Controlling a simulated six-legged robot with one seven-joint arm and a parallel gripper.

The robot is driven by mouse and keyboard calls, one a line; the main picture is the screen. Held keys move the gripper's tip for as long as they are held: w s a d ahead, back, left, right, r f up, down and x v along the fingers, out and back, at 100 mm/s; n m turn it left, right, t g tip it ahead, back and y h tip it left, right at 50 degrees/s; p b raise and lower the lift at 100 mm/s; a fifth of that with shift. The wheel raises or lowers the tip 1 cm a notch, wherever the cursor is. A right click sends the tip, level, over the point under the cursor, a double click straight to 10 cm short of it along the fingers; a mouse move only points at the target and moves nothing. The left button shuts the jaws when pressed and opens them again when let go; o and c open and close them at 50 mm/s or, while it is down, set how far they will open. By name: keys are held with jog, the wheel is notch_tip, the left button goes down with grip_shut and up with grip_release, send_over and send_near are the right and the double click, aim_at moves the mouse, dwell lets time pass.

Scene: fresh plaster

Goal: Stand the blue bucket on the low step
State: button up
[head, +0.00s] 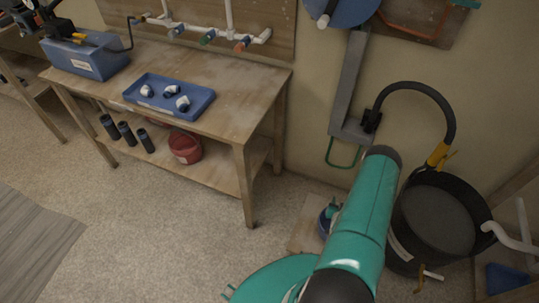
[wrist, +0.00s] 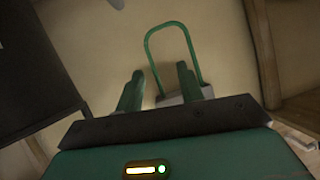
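A small dark blue object (head: 325,223), which looks like the blue bucket, shows in the head view just left of my teal arm, which hides most of it. It appears at the pale wooden low step (head: 305,228); I cannot tell whether it rests on it. My gripper (wrist: 159,68) shows in the wrist view with its two green fingers apart and nothing visible between them. Beyond the fingers is a green loop (wrist: 148,42) on a grey block. In the head view a green loop (head: 331,158) hangs under a grey bracket on the wall.
A black tub (head: 397,258) with a hose above stands right of my arm. The workbench (head: 235,100) at left carries a blue tray (head: 205,103); a red bucket (head: 186,150) sits on its lower shelf. Another blue object (head: 505,278) is at bottom right.

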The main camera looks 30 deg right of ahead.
jog(key=w+d+r+n+y, duration=0.1)
jog(key=w+d+r+n, duration=0.1)
jog(key=w+r, duration=0.9)
jog(key=w+a+r+n+y, duration=0.1)
jog(key=w+a+r, duration=0.25)
jog(key=r, duration=0.65)
jog(key=w+a+r+n+g+y, duration=0.15)
jog(key=a+r, duration=0.35)
jog(key=r, duration=0.5)
jog(key=w+a+r+n+y, duration=0.1)
jog(key=w+a+r, duration=0.35)
jog(key=r, duration=0.65)
jog(key=s+a+r+n+g+y, duration=0.1)
jog(key=s+a+r, duration=0.4)
jog(key=a+r, duration=0.3)
jog(key=s+a+r+n+y, duration=0.1)
jog(key=s+a+r, duration=0.4)
jog(key=a+r, duration=0.3)
jog(key=s+a+r+n+g, duration=0.1)
jog(key=s+a+r, duration=0.2)
jog(key=s+a, duration=0.3)
jog(key=s+a+r+n+g+y, duration=0.1)
jog(key=s+a+r, duration=0.2)
jog(key=s, duration=0.9)
jog(key=a, duration=0.3)
jog(key=shift+s+r, duration=0.25)
jog(key=shift+s, duration=0.15)
jog(key=shift+d+y, duration=0.25)
